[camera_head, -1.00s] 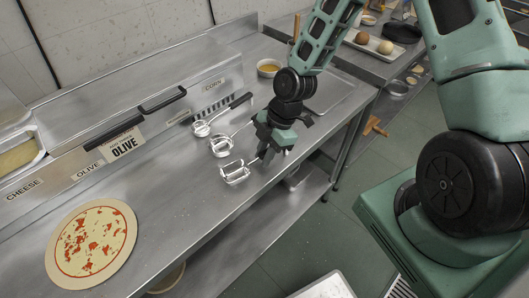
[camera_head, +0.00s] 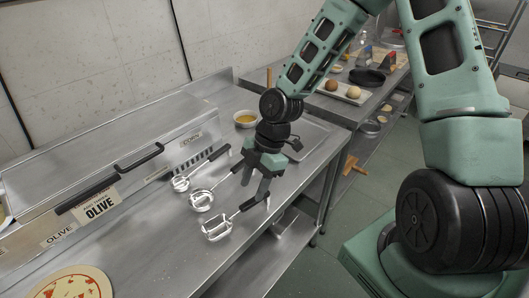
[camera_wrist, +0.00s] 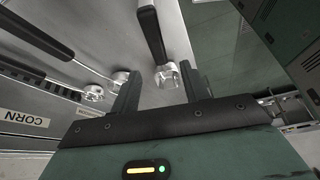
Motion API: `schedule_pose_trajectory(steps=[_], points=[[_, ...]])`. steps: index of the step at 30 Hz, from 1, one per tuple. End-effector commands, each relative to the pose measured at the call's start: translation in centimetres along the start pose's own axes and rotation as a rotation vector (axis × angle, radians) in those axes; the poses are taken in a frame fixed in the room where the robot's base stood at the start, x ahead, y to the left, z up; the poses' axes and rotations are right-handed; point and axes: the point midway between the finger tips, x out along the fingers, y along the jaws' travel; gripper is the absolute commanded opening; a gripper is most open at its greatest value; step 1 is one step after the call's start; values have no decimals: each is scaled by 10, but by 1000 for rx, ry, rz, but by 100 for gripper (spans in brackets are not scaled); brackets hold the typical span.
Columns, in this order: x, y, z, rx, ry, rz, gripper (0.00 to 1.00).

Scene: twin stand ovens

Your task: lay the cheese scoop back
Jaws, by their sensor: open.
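None bears a visible name, so I cannot tell from looks which is the cheese scoop. My gripper (camera_head: 256,192) is open, fingers pointing down, by the near scoop's handle. In the wrist view my gripper (camera_wrist: 160,88) has its fingers apart, with one scoop's metal end (camera_wrist: 167,76) and black handle (camera_wrist: 150,30) seen between them; they appear not to touch it.
A topping unit with an OLIVE label (camera_head: 98,207) runs along the back. A pizza (camera_head: 72,287) lies at the lower left. A bowl of yellow stuff (camera_head: 246,119) stands behind my gripper. The front counter edge is close to the near scoop's handle.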

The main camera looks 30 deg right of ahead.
Motion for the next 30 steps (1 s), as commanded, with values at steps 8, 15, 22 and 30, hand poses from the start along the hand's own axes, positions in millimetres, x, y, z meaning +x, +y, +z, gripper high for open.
schedule_pose_trajectory(steps=[8, 15, 22, 30], points=[[-63, 1, 1, 3, -2, 5, 45], [-94, 0, 0, 0, -1, 2, 45], [-100, 0, 0, -1, -1, -1, 45], [-90, -15, -22, 76, -65, -49, 45]])
